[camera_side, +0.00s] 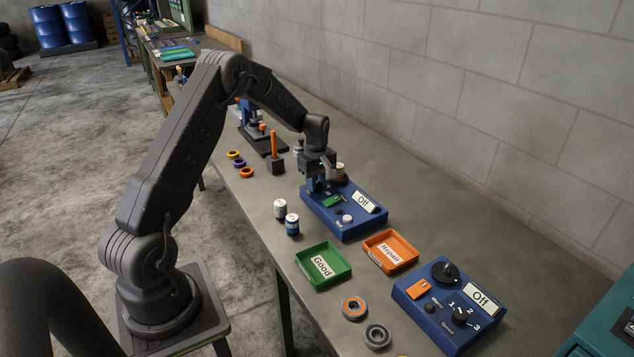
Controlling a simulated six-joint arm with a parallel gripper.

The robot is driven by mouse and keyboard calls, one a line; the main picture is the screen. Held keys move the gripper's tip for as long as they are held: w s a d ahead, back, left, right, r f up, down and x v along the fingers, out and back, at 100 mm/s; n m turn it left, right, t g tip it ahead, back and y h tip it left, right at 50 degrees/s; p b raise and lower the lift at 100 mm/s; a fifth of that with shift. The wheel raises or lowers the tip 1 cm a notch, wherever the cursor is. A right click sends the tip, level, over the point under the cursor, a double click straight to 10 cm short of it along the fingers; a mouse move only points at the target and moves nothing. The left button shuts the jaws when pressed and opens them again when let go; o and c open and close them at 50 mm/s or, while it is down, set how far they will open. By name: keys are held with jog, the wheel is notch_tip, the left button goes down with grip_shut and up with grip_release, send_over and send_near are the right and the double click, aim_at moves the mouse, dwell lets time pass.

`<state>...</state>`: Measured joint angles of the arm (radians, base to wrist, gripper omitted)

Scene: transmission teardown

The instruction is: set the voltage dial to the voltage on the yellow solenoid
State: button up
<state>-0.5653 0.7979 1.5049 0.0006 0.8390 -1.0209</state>
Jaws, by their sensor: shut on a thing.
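My gripper (319,184) points down at the back left part of the blue tester box (361,226). Its jaws are shut low at the panel, where the voltage dial appears to be; the fingers hide the dial and its setting. The box's display (364,203) reads "Off".
Two white-and-dark cylinders (280,209) (292,224) stand left of the box. A green "Good" tray (338,276) and an orange "Repair" tray (407,261) lie in front. A second blue box (418,312) with dials stands at lower right. The wall runs behind the bench.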

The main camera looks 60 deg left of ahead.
jog(key=shift+r, duration=0.1)
jog(key=o, duration=0.9)
jog(key=shift+o, duration=0.2)
notch_tip(320, 180, up, 14)
